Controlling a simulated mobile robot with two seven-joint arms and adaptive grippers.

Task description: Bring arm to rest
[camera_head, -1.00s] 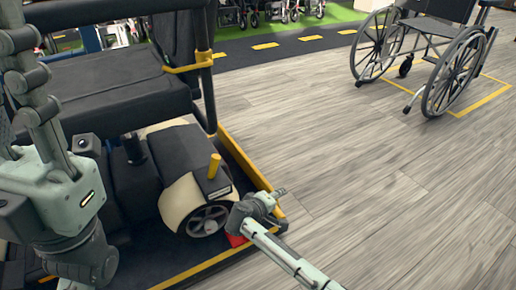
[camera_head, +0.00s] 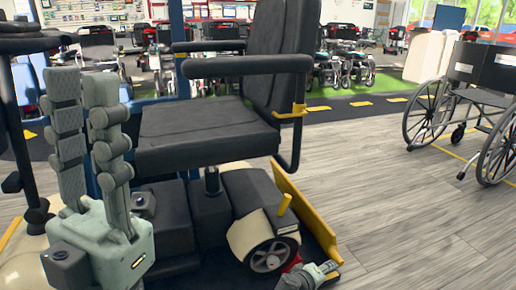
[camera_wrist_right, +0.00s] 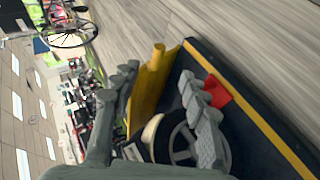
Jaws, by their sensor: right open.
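My left gripper (camera_head: 83,75) stands at the left of the head view. Its grey segmented fingers point straight up, side by side and apart, with nothing held. It appears in front of the scooter (camera_head: 210,135); I cannot tell whether it touches. My right gripper (camera_head: 328,272) is cut by the bottom edge of the head view, low beside the scooter's wheel. In the right wrist view my right gripper (camera_wrist_right: 158,78) has its fingers spread and empty. The yellow flap (camera_wrist_right: 150,85) shows beyond the gap between them. Most of my right arm is out of frame.
A red patch (camera_wrist_right: 217,91) lies on the yellow-edged dark platform (camera_wrist_right: 255,115) close to my right fingers. A wheelchair (camera_head: 475,110) stands at the right. The wooden floor (camera_head: 400,215) between it and the scooter is clear. More scooters (camera_head: 345,65) line the back.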

